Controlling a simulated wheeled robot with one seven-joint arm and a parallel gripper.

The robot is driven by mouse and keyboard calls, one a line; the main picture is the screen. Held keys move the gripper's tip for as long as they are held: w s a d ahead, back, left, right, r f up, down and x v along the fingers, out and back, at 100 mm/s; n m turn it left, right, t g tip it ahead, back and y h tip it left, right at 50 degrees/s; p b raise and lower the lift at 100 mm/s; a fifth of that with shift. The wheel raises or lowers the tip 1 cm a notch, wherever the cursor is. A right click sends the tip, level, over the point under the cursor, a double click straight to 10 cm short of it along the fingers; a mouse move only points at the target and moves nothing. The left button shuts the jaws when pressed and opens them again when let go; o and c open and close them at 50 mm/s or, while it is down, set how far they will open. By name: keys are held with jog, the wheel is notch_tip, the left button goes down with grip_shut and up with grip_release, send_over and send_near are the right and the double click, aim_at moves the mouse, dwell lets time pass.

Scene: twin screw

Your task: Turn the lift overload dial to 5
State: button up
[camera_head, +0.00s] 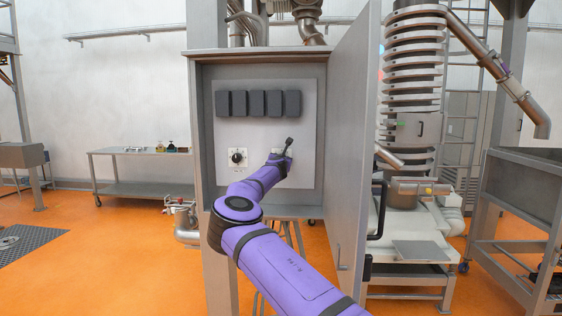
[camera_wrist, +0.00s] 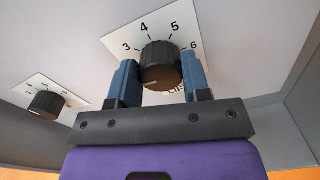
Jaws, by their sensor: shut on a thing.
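The lift overload dial (camera_wrist: 160,66) is a black ribbed knob on a white plate (camera_wrist: 118,39). The plate shows 3, 4, 5 and 6 around the knob, and a partly hidden label beginning "LI". My gripper (camera_wrist: 161,80) has its two blue fingers on either side of the knob and is shut on it. The knob's pointer mark is too unclear to read. In the head view my gripper (camera_head: 283,156) is at the panel and hides most of this dial.
A second black dial (camera_head: 238,157) is on the panel to the left; it also shows in the wrist view (camera_wrist: 46,104). Several dark blocks (camera_head: 258,103) are above. The grey cabinet's open door (camera_head: 353,150) stands to the right of my arm.

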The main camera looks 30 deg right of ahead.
jog(key=m, duration=2.6)
jog(key=shift+f, duration=0.4)
jog(key=o, duration=0.9)
jog(key=shift+s, duration=0.1)
